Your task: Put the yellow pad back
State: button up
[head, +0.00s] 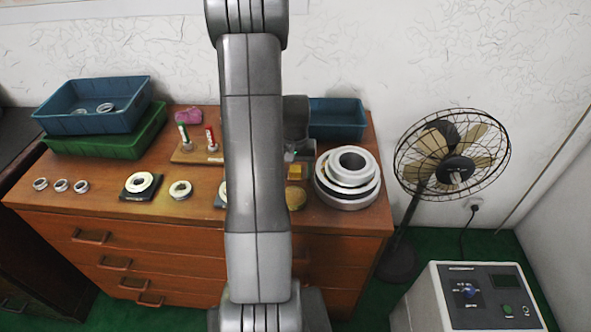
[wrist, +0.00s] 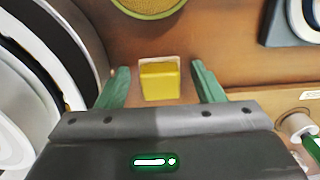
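The yellow pad (wrist: 160,82) is a small block on the brown dresser top, with a thin pale edge showing along its far side in the wrist view. It also shows in the head view (head: 296,173), just right of my arm. My gripper (wrist: 160,69) is open, with its two green fingers apart. The pad appears between the fingers in the wrist view, with visible gaps on both sides, and nothing is gripped. I cannot tell how far above the pad the fingertips are. In the head view my arm hides the middle of the dresser top.
Stacked large rings (head: 350,172) stand close right of the pad. A round yellow disc (head: 295,197) lies in front of it. A blue bin (head: 337,118) is behind. Left are a ring on a black base (head: 141,184), a wooden stand (head: 187,155) and small rings (head: 61,185).

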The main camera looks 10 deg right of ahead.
aim_at(295, 169)
notch_tip(295, 169, up, 12)
jog(key=shift+r, duration=0.2)
dwell(0.5)
dwell(1.3)
